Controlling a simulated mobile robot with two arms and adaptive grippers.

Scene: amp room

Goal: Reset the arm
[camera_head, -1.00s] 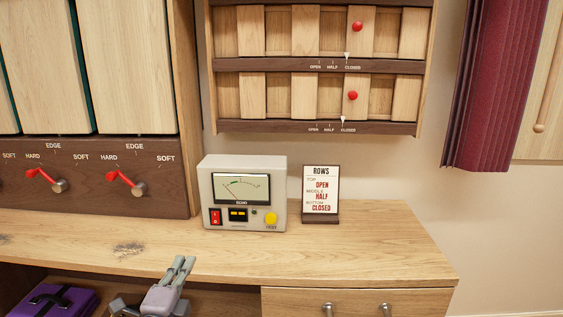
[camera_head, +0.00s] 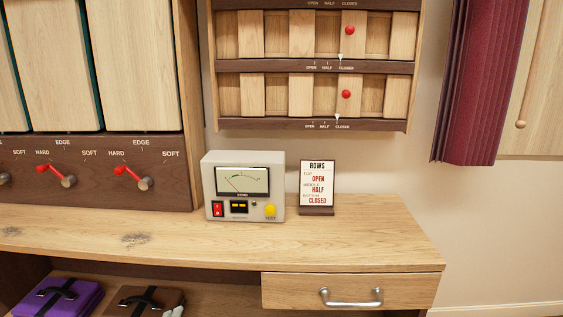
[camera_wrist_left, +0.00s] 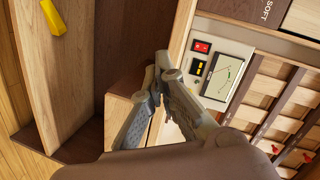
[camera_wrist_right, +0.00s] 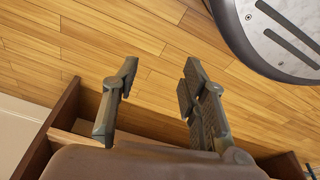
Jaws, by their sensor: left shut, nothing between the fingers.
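My left gripper (camera_wrist_left: 160,62) is shut and empty in the left wrist view, with the grey meter box showing beyond its fingers. In the head view only a small pale piece, probably its tip, shows at the bottom edge. My right gripper (camera_wrist_right: 160,66) is open and empty in the right wrist view, above a wooden floor. The meter box (camera_head: 243,157) stands on the desk (camera_head: 340,242) with a red switch (camera_head: 218,209) and a yellow button (camera_head: 270,211).
A ROWS sign (camera_head: 317,184) stands right of the meter box. Slatted rows with red knobs (camera_head: 346,94) hang above. A closed-looking drawer (camera_head: 290,288) is under the desk. A purple case (camera_head: 45,300) lies on the lower shelf. The desk's right part is clear.

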